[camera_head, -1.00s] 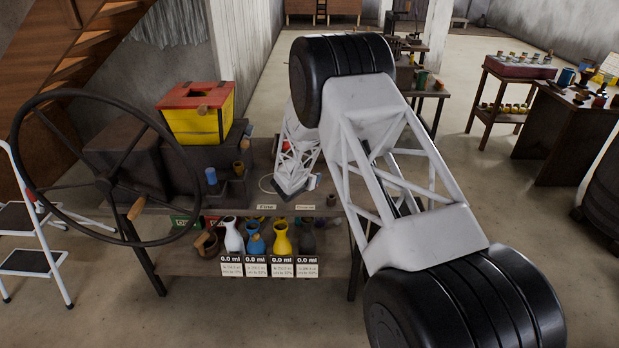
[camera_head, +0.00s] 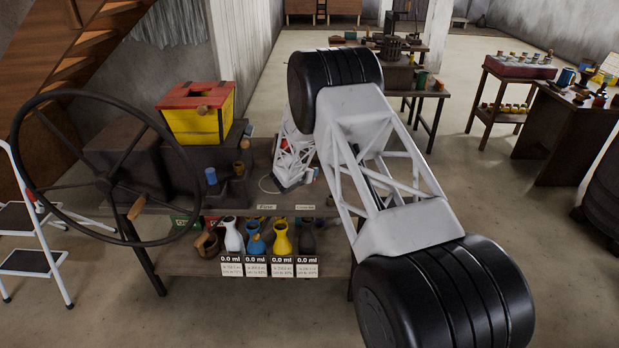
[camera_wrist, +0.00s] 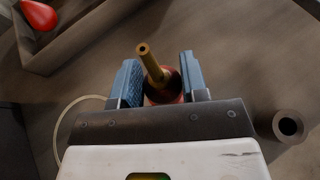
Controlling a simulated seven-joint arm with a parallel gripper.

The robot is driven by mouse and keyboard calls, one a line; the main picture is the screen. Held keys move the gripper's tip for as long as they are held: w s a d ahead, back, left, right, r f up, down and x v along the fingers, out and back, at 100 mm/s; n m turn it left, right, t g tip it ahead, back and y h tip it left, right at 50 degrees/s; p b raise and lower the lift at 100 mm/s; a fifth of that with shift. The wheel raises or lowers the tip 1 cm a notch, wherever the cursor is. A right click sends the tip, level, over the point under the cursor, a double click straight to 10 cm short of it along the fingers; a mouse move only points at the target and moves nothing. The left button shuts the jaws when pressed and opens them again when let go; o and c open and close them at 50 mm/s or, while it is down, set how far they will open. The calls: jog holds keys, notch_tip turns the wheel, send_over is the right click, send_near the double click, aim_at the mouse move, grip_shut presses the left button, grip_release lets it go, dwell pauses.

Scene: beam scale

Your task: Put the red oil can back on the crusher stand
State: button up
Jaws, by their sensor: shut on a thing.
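The red oil can (camera_wrist: 164,98) shows in the wrist view with its brass spout (camera_wrist: 152,66) pointing towards the camera. My gripper (camera_wrist: 161,84) is shut on it, with one blue finger on each side. Much of the can's body is hidden by the fingers and the gripper housing. In the head view my gripper (camera_head: 291,183) is low over the right part of a dark wooden bench (camera_head: 170,257); the can cannot be made out there. I cannot tell whether the can touches the bench top. A dark machine with a large handwheel (camera_head: 104,184) stands at the bench's left.
A wooden tray (camera_wrist: 75,45) with a red rounded thing (camera_wrist: 38,15) lies at upper left in the wrist view. A dark open cup (camera_wrist: 289,126) stands right of my gripper. A yellow-and-red box (camera_head: 197,115) sits on the machine. Several flasks (camera_head: 257,240) stand on the lower shelf.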

jog(key=shift+f, duration=1.5)
jog(key=shift+f, duration=0.15)
jog(key=o, duration=0.9)
jog(key=shift+o, duration=0.2)
jog(key=shift+s+a+r, duration=0.2)
jog(key=shift+s+r, duration=0.1)
jog(key=v, duration=1.1)
jog(key=shift+s, duration=0.15)
